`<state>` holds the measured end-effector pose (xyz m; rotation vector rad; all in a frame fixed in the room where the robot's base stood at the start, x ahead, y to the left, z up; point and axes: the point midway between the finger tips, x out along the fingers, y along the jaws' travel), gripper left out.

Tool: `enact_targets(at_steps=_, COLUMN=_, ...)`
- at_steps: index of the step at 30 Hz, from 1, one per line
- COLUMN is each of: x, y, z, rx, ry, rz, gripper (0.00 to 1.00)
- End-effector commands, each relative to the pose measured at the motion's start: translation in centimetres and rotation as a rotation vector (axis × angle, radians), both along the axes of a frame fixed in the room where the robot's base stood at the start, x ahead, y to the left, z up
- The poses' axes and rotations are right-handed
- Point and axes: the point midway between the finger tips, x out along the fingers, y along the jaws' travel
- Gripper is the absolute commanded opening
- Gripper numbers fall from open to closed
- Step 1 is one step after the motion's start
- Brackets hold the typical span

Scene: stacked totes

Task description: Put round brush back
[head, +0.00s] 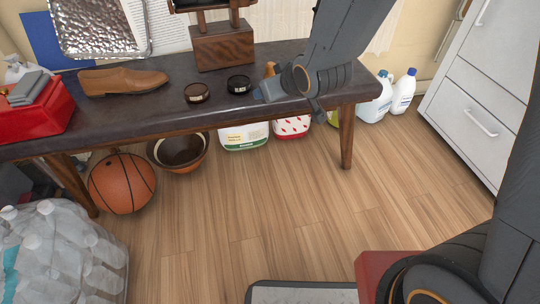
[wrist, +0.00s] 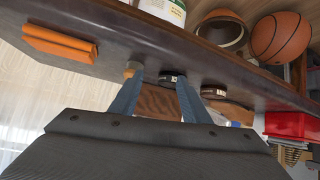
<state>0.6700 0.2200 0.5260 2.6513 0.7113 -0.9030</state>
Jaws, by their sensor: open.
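A small tan wooden piece, perhaps the round brush (head: 270,68), shows on the dark bench behind my gripper in the head view. In the wrist view the tan piece (wrist: 133,66) is beside the left fingertip; most of it is hidden, and I cannot tell if they touch. My gripper (head: 265,94) is low over the bench's front edge. Its blue-grey fingers (wrist: 160,80) are apart with nothing clearly held between them. A wooden box (head: 223,47) with a raised top stands at the back of the bench, and it also shows between the fingers in the wrist view (wrist: 158,103).
A red box (head: 38,110) is far left. An orange folded cloth (wrist: 60,43) lies near the bench end. A basketball (head: 122,183) and jugs are below.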

Motion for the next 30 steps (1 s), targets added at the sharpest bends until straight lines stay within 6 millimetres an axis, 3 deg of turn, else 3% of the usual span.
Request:
enact_targets(at_steps=5, x=-7.0, y=0.5, z=2.1, rx=-0.09, ry=0.218, rz=-0.023, gripper=0.43)
enact_targets(at_steps=15, x=-24.2, y=-0.2, z=6.0, rx=-0.213, ry=0.653, rz=0.009, gripper=0.43)
enact_targets(at_steps=18, x=-27.6, y=-0.7, z=6.9, rx=-0.236, ry=0.732, rz=0.029, gripper=0.43)
enact_targets(at_steps=22, x=-29.8, y=-1.1, z=7.4, rx=-0.252, ry=0.786, rz=0.04, gripper=0.43)
enact_targets(at_steps=30, x=-30.1, y=-1.2, z=7.5, rx=-0.256, ry=0.795, rz=0.042, gripper=0.43)
